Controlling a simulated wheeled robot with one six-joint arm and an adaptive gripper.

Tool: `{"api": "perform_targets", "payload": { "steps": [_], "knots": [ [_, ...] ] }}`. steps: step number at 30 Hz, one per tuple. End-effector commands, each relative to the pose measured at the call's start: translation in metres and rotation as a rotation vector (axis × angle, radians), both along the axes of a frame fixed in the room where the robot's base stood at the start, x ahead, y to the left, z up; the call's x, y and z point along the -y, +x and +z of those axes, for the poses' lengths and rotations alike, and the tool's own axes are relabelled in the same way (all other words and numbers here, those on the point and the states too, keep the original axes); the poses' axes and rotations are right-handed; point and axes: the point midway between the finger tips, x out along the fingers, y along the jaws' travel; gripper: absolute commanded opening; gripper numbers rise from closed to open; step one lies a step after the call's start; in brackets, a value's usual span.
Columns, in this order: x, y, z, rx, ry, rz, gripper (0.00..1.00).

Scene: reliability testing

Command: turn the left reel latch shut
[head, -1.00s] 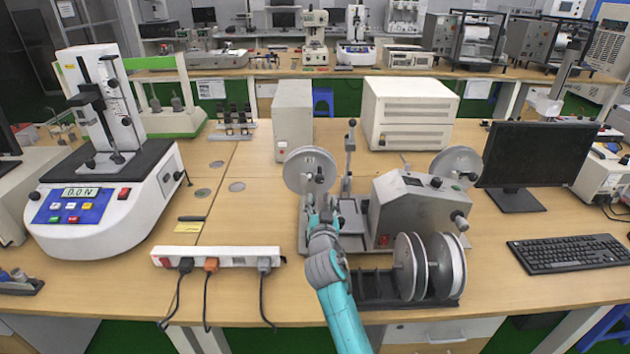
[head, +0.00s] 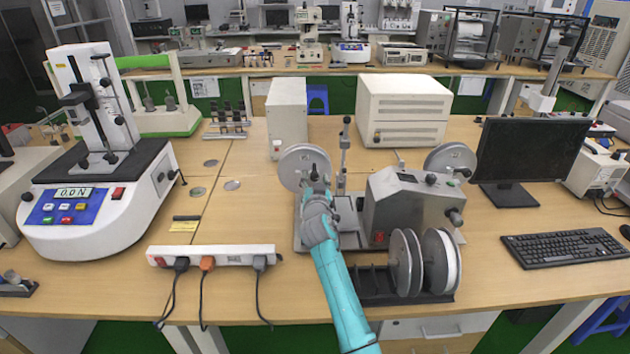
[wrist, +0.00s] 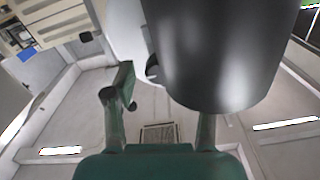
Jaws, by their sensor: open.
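The left reel (head: 296,170) is a grey disc standing upright at the left end of the winding machine (head: 412,205). Its small dark latch (head: 314,173) at the hub is partly hidden by my gripper (head: 317,187), so its angle cannot be told. My gripper is at the hub, in front of the disc. In the wrist view my gripper (wrist: 160,100) has its fingers apart. A large dark cylinder (wrist: 225,50) is close to the camera and covers part of the right finger. It may be the latch's knob; whether a finger touches it cannot be told.
The right reel (head: 451,160) is at the machine's far right. Several loose discs (head: 405,263) stand in a rack at the front. A power strip (head: 213,255) with cables lies to the left. A thin upright post (head: 343,150) stands just right of the left reel.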

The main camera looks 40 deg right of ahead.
Motion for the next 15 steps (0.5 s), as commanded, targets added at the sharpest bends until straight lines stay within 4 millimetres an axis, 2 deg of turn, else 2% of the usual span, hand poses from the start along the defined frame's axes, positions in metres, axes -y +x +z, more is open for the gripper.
{"api": "perform_targets", "payload": {
  "steps": [3,9,10,15],
  "knots": [
    [0.0,-0.0001,0.0001,0.0,0.0,0.0,0.56],
    [0.0,-0.0002,0.0001,0.0,0.0,0.0,0.06],
    [-0.0001,-0.0003,0.0001,0.0,0.0,0.0,0.0],
    [-0.0001,-0.0003,0.0001,-0.002,-0.002,0.0,0.0]
  ]
}}
